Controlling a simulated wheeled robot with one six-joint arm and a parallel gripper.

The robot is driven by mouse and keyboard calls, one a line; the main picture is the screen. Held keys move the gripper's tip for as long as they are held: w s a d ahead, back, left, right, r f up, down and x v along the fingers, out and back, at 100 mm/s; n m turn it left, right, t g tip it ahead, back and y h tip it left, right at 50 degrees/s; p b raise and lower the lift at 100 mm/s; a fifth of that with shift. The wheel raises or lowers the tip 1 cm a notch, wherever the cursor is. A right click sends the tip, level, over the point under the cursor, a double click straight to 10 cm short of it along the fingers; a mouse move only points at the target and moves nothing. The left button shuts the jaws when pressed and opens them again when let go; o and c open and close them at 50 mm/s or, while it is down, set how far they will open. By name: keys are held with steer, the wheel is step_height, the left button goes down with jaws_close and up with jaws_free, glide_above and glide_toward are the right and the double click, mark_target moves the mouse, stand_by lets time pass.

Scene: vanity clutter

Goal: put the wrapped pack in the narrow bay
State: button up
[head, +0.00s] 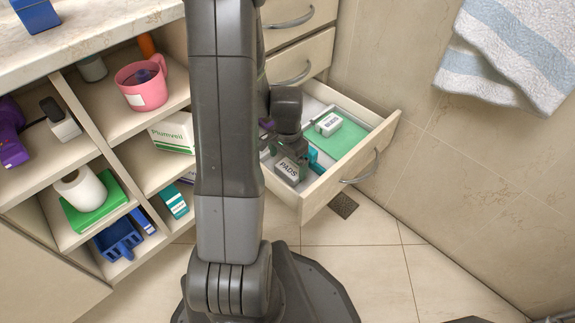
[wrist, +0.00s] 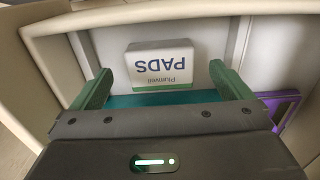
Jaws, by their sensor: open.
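The wrapped pack, white with a green band and marked PADS, sits in the open drawer (head: 313,203) near its front left corner; it shows in the head view (head: 288,170) and in the wrist view (wrist: 160,62). My gripper (head: 291,143) is above it, pointing down. In the wrist view my gripper (wrist: 160,74) is open, with one green finger on each side of the pack and visible gaps between. The drawer has light dividers. I cannot tell which compartment is the narrow bay, as my arm hides part of the drawer.
A BUDS box (head: 328,124) lies by a green mat (head: 350,139) in the drawer. A teal item (wrist: 165,98) is close to the pack, and a purple item (wrist: 282,106) is at the right. Cluttered shelves stand left, with a pink mug (head: 143,84). A towel (head: 510,50) hangs right.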

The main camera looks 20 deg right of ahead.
mark_target(287, 170)
step_height(287, 170, up, 7)
steer(key=p, duration=0.2)
steer(key=shift+r, duration=0.15)
